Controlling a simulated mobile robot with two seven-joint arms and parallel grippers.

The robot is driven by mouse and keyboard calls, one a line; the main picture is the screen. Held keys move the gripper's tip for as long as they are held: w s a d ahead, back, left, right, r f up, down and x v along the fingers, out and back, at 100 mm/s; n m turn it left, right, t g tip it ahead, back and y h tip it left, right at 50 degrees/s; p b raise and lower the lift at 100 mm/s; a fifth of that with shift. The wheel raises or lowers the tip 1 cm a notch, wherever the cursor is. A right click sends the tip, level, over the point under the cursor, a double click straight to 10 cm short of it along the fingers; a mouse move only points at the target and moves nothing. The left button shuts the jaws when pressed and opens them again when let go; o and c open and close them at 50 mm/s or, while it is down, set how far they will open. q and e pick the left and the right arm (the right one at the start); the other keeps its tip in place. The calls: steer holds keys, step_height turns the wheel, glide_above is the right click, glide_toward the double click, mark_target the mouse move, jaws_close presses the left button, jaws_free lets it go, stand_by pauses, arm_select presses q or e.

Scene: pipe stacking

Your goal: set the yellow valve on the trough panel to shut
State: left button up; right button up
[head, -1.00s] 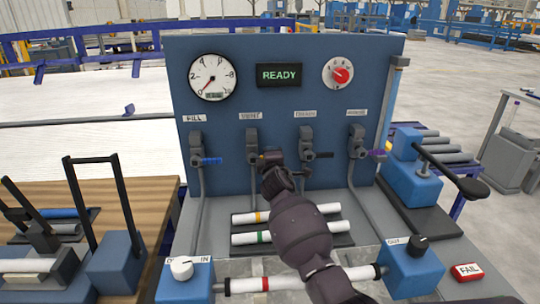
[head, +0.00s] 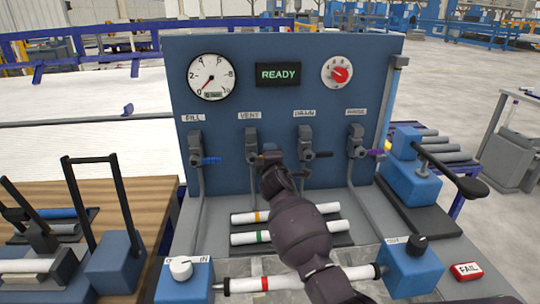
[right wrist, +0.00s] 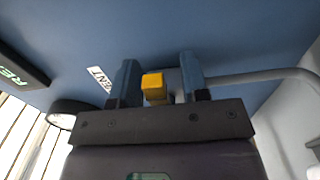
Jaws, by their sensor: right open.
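The trough panel (head: 290,110) is an upright blue board. The valve under the VENT label (head: 251,140) is the yellow one. In the head view its handle is almost wholly hidden by my right gripper (head: 271,160), which reaches up to it from below. In the right wrist view the yellow handle (right wrist: 153,82) shows as a small block between the two fingers of my right gripper (right wrist: 159,80). My left gripper is not in view.
The FILL valve (head: 196,148) with a blue handle stands left; DRAIN (head: 305,142), black, and another, purple-handled valve (head: 355,140) stand right. The display (head: 278,74) reads READY.

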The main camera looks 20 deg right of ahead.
steer(key=shift+s+a, duration=0.15)
steer(key=shift+s, duration=0.45)
arm_select(q)
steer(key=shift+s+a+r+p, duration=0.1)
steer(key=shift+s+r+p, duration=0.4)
steer(key=shift+p, duration=0.5)
arm_select(e)
steer(key=v, duration=0.9)
steer(key=shift+s, duration=0.3)
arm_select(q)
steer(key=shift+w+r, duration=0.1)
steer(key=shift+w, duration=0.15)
